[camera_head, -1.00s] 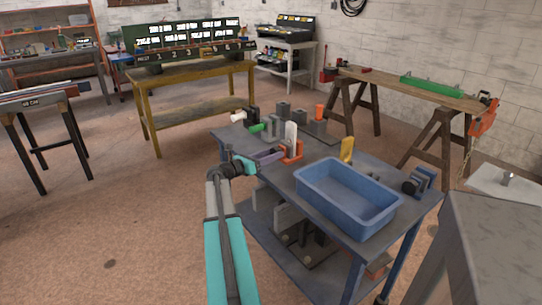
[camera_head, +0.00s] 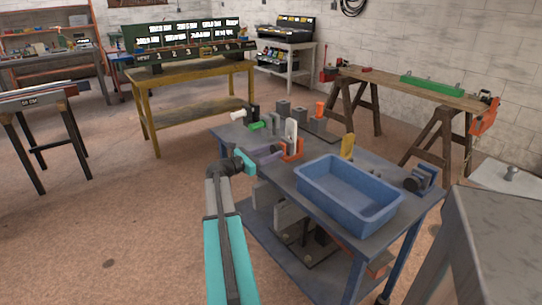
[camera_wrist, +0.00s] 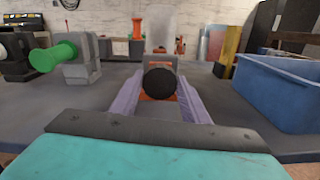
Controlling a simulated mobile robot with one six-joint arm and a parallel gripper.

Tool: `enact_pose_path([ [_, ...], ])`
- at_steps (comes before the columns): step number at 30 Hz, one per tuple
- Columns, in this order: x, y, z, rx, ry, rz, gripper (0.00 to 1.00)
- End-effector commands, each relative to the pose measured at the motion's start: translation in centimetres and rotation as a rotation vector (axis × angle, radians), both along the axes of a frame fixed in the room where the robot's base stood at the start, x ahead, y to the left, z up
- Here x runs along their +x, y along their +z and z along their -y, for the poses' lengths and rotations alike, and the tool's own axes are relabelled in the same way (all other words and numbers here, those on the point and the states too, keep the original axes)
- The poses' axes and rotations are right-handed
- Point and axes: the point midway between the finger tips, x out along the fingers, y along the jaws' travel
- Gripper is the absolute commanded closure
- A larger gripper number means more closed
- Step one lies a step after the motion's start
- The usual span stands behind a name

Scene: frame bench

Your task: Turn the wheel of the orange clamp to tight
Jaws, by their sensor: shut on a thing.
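My gripper (camera_head: 275,151) reaches the clamp from the left. In the wrist view its two purple fingers (camera_wrist: 160,95) lie on either side of the wheel, shut on it. The wheel hides most of the clamp there, and no mark of its turn can be read.
A blue bin (camera_head: 347,212) stands right of the clamp, with a yellow upright piece (camera_head: 347,146) behind it. A green-ended fixture (camera_wrist: 60,56) stands to the left in the wrist view. Grey blocks (camera_head: 284,107) and an orange cylinder (camera_head: 319,109) stand farther back.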

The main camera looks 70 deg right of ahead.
Motion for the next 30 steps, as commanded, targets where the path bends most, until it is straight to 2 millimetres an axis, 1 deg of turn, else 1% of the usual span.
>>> enact_pose_path([
  [2,0.00,-0.33,-0.01,-0.038,0.001,0.060,0.81],
  [30,-0.07,-0.57,-0.10,-0.521,0.001,0.814,0.81],
])
